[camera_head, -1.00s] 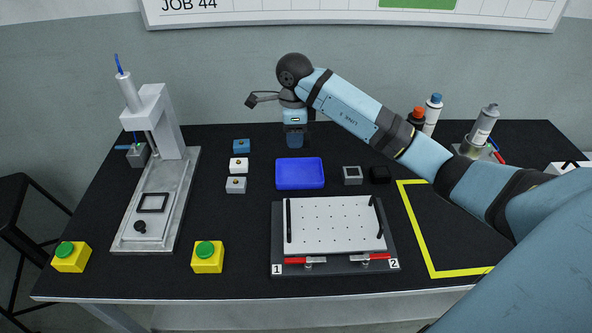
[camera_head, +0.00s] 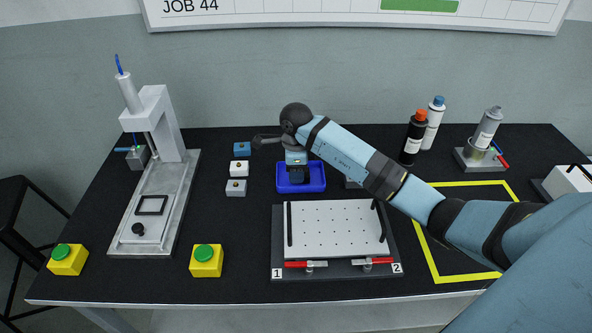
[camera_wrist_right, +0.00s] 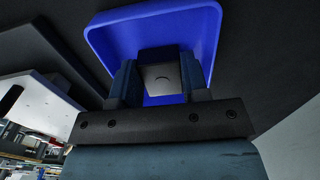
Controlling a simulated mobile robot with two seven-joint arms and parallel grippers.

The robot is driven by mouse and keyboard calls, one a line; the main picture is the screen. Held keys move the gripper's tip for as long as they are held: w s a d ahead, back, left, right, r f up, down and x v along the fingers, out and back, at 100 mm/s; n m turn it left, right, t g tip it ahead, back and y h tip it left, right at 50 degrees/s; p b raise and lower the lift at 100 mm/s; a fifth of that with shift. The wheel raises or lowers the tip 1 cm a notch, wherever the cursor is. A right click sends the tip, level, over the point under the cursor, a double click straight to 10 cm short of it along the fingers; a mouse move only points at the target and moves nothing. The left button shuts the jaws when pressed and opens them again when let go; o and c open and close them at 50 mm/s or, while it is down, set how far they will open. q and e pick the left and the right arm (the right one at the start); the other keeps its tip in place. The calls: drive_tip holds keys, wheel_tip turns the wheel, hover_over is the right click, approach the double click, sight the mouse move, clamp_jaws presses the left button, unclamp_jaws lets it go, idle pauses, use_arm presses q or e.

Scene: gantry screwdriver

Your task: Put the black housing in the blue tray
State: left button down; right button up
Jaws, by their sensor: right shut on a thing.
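The blue tray (camera_head: 317,188) sits on the black table behind the white perforated plate. It also shows in the wrist view (camera_wrist_right: 205,22), just beyond my fingers. My right gripper (camera_wrist_right: 161,78) is shut on the black housing (camera_wrist_right: 162,77), with one finger on each side of it. In the head view my right gripper (camera_head: 299,181) points down into the tray area, and the housing is mostly hidden by the fingers. I cannot tell whether the housing touches the tray floor. My left gripper is not in view.
The clamp fixture (camera_head: 335,228) lies in front. A grey part (camera_head: 352,183) is partly hidden behind my arm. Bottles (camera_head: 413,138) stand at the back right.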

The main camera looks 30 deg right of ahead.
drive_tip(key=shift+f, duration=0.1)
drive_tip(key=o, duration=0.9)
drive_tip(key=shift+o, duration=0.2)
use_arm(q)
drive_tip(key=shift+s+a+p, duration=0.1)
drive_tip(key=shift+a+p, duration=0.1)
drive_tip(key=shift+p, duration=0.7)
use_arm(e)
wheel_tip(320, 180, up, 12)
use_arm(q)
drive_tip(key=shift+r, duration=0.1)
